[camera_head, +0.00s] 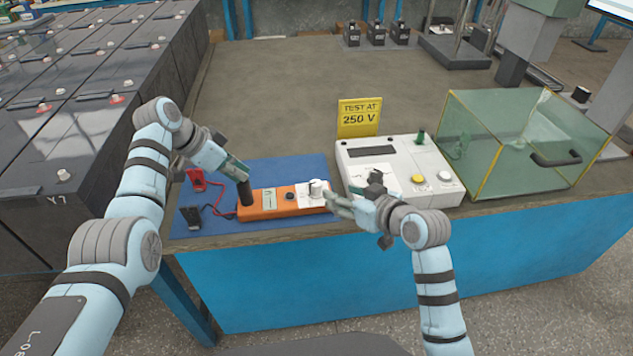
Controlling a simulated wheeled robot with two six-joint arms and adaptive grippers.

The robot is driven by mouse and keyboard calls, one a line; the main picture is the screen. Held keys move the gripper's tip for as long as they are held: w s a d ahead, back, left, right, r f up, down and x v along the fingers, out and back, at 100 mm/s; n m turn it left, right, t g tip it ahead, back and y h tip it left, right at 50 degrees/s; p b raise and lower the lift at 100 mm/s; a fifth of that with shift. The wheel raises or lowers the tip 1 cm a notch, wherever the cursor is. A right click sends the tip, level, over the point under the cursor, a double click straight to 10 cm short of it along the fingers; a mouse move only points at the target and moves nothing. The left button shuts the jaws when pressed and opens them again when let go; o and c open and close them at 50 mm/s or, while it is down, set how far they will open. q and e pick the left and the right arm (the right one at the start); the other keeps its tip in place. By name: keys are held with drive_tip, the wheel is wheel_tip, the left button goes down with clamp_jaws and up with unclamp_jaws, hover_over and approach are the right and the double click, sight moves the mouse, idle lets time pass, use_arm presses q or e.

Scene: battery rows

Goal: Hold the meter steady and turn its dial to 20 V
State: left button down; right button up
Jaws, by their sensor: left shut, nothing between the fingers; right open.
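The orange meter (275,209) lies flat on a blue mat (295,168), with a small pale screen near its middle. A white dial (316,187) stands on a white plate at its right end; its setting is too small to read. My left gripper (238,173) is shut and empty at the meter's left end, beside or against a dark upright post (245,193); I cannot tell if they touch. My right gripper (335,203) is open, just right of the dial, with its fingers pointing left toward it. Nothing is between its fingers.
Red (197,180) and black (190,216) clips with leads lie left of the meter. A white tester box (400,165) stands right of it, with a yellow "TEST AT 250 V" sign (359,117) behind. A glass case (520,140) is further right.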

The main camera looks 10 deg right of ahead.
sight(318, 186)
drive_tip(key=shift+n+t+y, duration=0.3)
drive_tip(key=shift+n, duration=0.1)
drive_tip(key=x, duration=1)
drive_tip(key=shift+w+a+f, duration=0.1)
drive_tip(key=shift+a, duration=0.4)
clamp_jaws()
drive_tip(key=shift+m+t+h, duration=0.3)
drive_tip(key=shift+m+h, duration=0.4)
drive_tip(key=shift+h, duration=0.1)
unclamp_jaws()
